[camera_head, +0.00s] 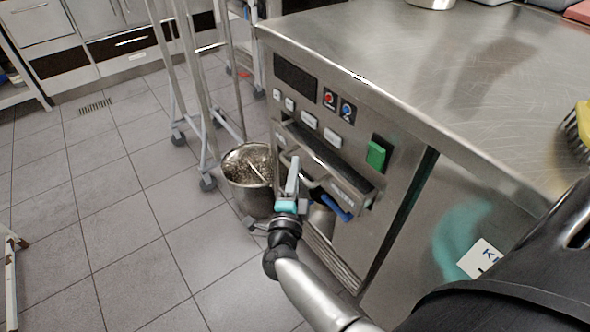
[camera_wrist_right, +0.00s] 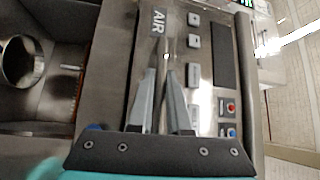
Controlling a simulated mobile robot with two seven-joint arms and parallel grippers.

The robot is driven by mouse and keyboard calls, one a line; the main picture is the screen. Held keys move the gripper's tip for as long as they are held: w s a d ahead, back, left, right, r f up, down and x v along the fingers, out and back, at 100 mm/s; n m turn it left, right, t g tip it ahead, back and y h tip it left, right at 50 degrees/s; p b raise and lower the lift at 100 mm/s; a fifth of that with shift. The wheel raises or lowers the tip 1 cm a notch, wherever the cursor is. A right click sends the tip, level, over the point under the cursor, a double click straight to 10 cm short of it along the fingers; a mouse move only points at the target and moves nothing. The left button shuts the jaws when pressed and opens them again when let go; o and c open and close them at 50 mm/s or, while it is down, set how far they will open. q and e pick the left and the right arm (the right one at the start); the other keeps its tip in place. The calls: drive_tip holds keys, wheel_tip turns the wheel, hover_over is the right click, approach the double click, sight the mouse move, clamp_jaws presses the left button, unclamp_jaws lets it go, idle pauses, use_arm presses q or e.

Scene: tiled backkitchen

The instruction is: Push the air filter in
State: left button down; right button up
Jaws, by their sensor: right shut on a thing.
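The air filter (camera_head: 346,187) is a flat metal drawer with a bar handle, set in the front of a steel appliance. Its front stands a little out from the panel, with a dark gap above it. In the wrist view its face (camera_wrist_right: 150,50) bears the letters AIR. My right gripper (camera_head: 292,172) is at the filter's front by the handle. Its grey fingers also show in the wrist view (camera_wrist_right: 165,75), tips close together and shut on the filter's handle, which they partly hide. My left gripper is not in view.
The appliance's steel top (camera_head: 450,60) spreads to the right. A green switch (camera_head: 377,155) and small buttons sit around the filter. A metal bucket (camera_head: 247,172) stands on the floor left of my gripper, near a wheeled rack (camera_head: 190,80). The tiled floor farther left is clear.

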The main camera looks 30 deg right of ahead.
sight(310, 165)
clamp_jaws()
drive_tip(key=shift+r, duration=0.1)
idle(0.8)
drive_tip(key=d, duration=0.4)
drive_tip(key=shift+w+d, duration=0.15)
drive_tip(key=shift+w, duration=0.1)
drive_tip(key=shift+d, duration=0.1)
drive_tip(key=o, duration=0.5)
unclamp_jaws()
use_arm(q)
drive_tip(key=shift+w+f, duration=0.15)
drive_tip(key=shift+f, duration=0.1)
use_arm(e)
drive_tip(key=shift+o, duration=0.5)
drive_tip(key=shift+s, duration=0.1)
